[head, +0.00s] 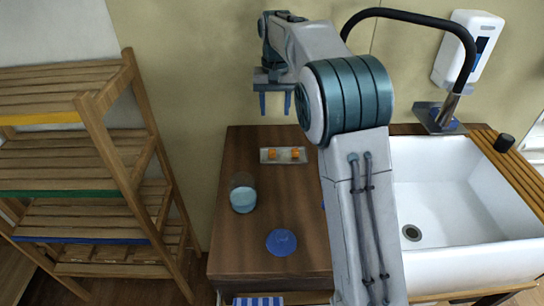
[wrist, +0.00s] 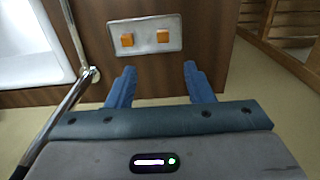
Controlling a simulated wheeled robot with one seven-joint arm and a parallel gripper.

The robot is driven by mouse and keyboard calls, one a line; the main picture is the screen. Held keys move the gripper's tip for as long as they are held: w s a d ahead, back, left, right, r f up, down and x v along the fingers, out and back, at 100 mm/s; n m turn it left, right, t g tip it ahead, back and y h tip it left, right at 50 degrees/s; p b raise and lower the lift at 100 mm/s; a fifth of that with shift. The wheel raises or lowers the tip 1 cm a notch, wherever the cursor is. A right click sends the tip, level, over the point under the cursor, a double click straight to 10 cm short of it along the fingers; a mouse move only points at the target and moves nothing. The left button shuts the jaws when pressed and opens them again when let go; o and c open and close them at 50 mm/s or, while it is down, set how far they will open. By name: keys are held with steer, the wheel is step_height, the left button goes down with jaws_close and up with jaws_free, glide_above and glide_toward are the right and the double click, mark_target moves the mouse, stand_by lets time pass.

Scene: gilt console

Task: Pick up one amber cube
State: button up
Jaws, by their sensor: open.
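Two amber cubes, a left one (head: 269,154) and a right one (head: 295,153), sit apart on a small pale tray (head: 282,160) at the back of the brown wooden counter in the head view. The wrist view also shows the two amber cubes, one at the left (wrist: 127,40) and one at the right (wrist: 163,36), on the tray (wrist: 145,50). My gripper (head: 275,112) is open and empty, held above and behind the tray near the wall. In the wrist view its blue fingers (wrist: 158,75) are spread below the tray, touching neither cube.
A glass with bluish contents (head: 243,195) and a blue disc (head: 281,242) stand on the counter (head: 250,270). A white sink (head: 460,200) with a black tap (head: 455,40) is at the right. A slatted wooden shelf (head: 80,160) stands left. The wall is close behind.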

steer(key=w+a+f, duration=0.1)
steer(key=f, duration=0.1)
glide_above(272, 151)
steer(key=f, duration=0.8)
steer(key=shift+w+a, duration=0.2)
steer(key=shift+w, duration=0.15)
steer(key=shift+s+d+f+p, duration=0.15)
steer(key=shift+f+p, duration=0.15)
steer(key=shift+f, duration=1.05)
steer(key=shift+s+d+f+p, duration=0.1)
steer(key=shift+f+p, duration=0.2)
steer(key=shift+f, duration=1)
jaws_close()
